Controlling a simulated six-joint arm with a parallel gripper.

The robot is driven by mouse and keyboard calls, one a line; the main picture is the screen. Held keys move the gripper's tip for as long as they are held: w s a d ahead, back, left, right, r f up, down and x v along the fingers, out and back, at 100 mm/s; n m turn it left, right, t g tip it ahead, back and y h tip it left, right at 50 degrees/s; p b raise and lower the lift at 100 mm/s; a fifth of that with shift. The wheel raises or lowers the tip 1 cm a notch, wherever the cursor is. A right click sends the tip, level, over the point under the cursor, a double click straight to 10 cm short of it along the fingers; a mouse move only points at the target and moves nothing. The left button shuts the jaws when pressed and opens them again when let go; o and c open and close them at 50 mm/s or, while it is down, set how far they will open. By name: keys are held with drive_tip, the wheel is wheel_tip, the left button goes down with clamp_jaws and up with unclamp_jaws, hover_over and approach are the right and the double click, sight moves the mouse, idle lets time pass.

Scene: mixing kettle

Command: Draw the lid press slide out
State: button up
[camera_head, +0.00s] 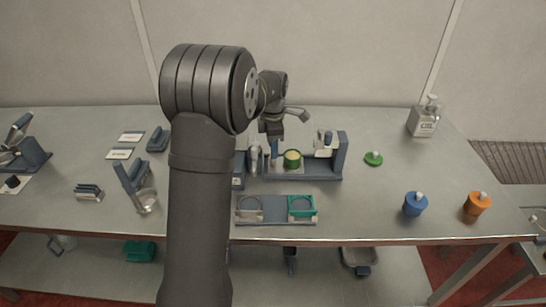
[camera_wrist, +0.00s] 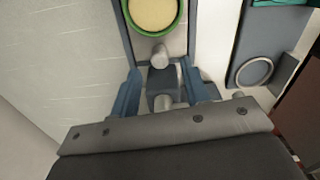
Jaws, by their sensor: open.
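In the wrist view, my gripper (camera_wrist: 160,72) is open, with its two blue fingers on either side of a small grey block with a rounded knob (camera_wrist: 160,56). This looks like the handle of the lid press slide, but I cannot tell for sure. The fingers look apart from it. Just beyond it is a green-rimmed pot with pale yellow contents (camera_wrist: 152,12). In the head view, my gripper (camera_head: 274,152) points down just left of the green and yellow pot (camera_head: 292,160). The blue press station (camera_head: 320,171) carries the pot and has an upright bracket at its right end.
A tray with a grey and a green ring holder (camera_head: 275,217) lies in front of the station. A green lid (camera_head: 373,158), a blue pot (camera_head: 415,204), an orange pot (camera_head: 477,203) and an oil bottle (camera_head: 424,120) stand to the right. My arm hides part of the table.

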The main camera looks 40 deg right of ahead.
wheel_tip(320, 180, down, 5)
drive_tip(key=shift+r, duration=0.1)
idle(0.3)
clamp_jaws()
drive_tip(key=shift+w, duration=0.1)
